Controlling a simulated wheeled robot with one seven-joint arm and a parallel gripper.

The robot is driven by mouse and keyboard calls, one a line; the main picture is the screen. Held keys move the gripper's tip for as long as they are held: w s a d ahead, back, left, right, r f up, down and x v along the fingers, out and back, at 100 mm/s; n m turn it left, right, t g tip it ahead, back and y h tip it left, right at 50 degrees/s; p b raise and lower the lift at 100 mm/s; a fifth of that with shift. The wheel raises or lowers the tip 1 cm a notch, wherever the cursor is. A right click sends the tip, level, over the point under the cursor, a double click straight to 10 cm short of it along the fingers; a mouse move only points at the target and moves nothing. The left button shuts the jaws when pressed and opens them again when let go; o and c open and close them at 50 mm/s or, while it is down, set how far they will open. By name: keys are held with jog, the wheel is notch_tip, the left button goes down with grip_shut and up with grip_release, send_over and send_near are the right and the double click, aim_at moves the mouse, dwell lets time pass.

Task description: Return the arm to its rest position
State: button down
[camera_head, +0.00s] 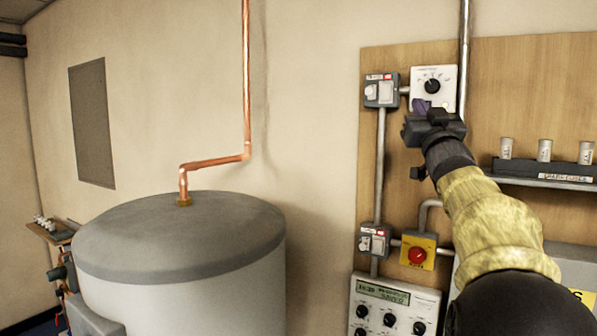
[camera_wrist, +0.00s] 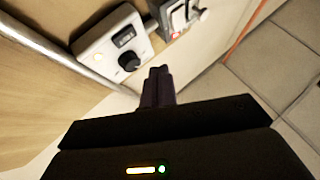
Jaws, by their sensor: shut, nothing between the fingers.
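My arm reaches up from the lower right in the head view, in front of the wooden panel. My gripper (camera_head: 420,106) is at its end, just below the white box with a black dial (camera_head: 433,86), and overlaps its lower edge in the picture. In the wrist view the two dark fingers of my gripper (camera_wrist: 158,72) are together with nothing between them. The white dial box (camera_wrist: 118,48) lies to the upper left of the fingertips there, and looks apart from them.
The wooden panel (camera_head: 535,90) carries grey switches (camera_head: 381,91), a red knob on a yellow plate (camera_head: 418,253), a control box with a display (camera_head: 392,305) and a shelf of spare fuses (camera_head: 545,175). A grey tank (camera_head: 185,265) with a copper pipe (camera_head: 246,80) stands left.

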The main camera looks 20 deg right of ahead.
jog(key=w+a+f+m+g+y+b, duration=0.1)
jog(key=w+a+f+g, duration=0.25)
jog(key=f, duration=0.75)
jog(key=w+a+f+g+y+b, duration=0.15)
jog(key=w+a+f, duration=0.25)
jog(key=f, duration=0.7)
jog(key=s+a+f+g+y+b, duration=0.1)
jog(key=a+f+g, duration=0.25)
jog(key=f, duration=0.55)
jog(key=s+a+f+g+y+b, duration=0.1)
jog(key=a+f+g, duration=0.1)
jog(key=a+f, duration=0.5)
jog(key=s+a+f+n+g+y+b, duration=0.1)
jog(key=s+a+f+g, duration=0.2)
jog(key=s+f, duration=0.5)
jog(key=s+a+f+n+g+y, duration=0.1)
jog(key=s+a+f+g, duration=0.3)
jog(key=f, duration=0.7)
jog(key=s+a+f+n+g+y+b, duration=0.1)
jog(key=s+a+f+n+g, duration=0.1)
jog(key=s+a+f, duration=0.5)
jog(key=s+f+g, duration=0.1)
jog(key=s+f, duration=0.2)
jog(key=s, duration=0.2)
jog(key=shift+a+n+g+y+b, duration=0.25)
jog(key=shift+n+g+y+b, duration=0.05)
jog(key=shift+g+y, duration=0.05)
